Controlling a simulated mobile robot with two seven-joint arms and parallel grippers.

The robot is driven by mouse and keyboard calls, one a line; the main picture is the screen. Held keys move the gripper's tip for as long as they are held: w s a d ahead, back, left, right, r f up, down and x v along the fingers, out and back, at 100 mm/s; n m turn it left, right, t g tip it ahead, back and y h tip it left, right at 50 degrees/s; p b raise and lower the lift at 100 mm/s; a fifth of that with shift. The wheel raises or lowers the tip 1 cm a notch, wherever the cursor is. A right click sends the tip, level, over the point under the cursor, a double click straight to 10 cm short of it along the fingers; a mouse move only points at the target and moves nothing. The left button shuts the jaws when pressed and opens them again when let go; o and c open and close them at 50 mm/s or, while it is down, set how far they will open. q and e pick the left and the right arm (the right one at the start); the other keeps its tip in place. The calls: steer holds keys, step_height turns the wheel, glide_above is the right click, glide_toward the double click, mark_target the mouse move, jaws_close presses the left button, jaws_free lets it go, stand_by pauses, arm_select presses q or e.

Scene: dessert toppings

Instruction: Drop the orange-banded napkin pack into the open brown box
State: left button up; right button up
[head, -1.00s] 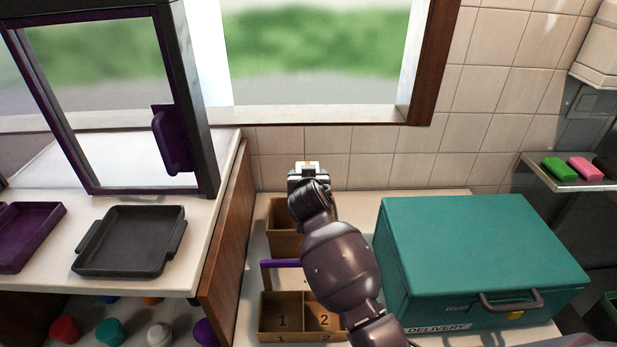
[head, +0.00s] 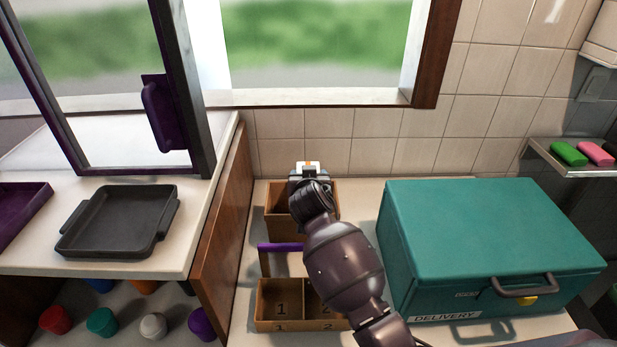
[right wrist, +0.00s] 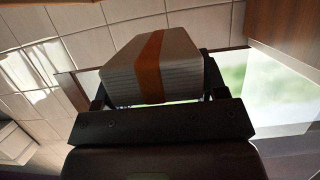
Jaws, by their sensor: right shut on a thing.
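The napkin pack (head: 308,166), white with an orange band, is held in my right gripper (head: 308,178), beside the tiled wall in the picture. The right wrist view shows the pack (right wrist: 155,66) between the two fingers of the right gripper (right wrist: 157,96), which is shut on it. The open brown box (head: 281,226) stands at the back of the counter. The gripper and pack appear above its back part; the height over it is hard to tell. My forearm and wrist hide part of the box's right side and inside. My left gripper is not in view.
A brown box with compartments 1 and 2 (head: 278,326) stands in front, with a purple-edged piece (head: 279,247) between the boxes. A teal delivery box (head: 480,225) stands to the right. A wooden partition (head: 222,225) borders the left. The tiled wall (head: 385,150) is behind.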

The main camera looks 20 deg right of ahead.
steer(key=o, duration=0.9)
steer(key=shift+o, duration=0.4)
steer(key=shift+r, duration=0.1)
steer(key=shift+r, duration=0.3)
step_height(320, 180, up, 19)
steer(key=p, duration=0.1)
steer(key=shift+r+p, duration=0.15)
steer(key=shift+p, duration=0.15)
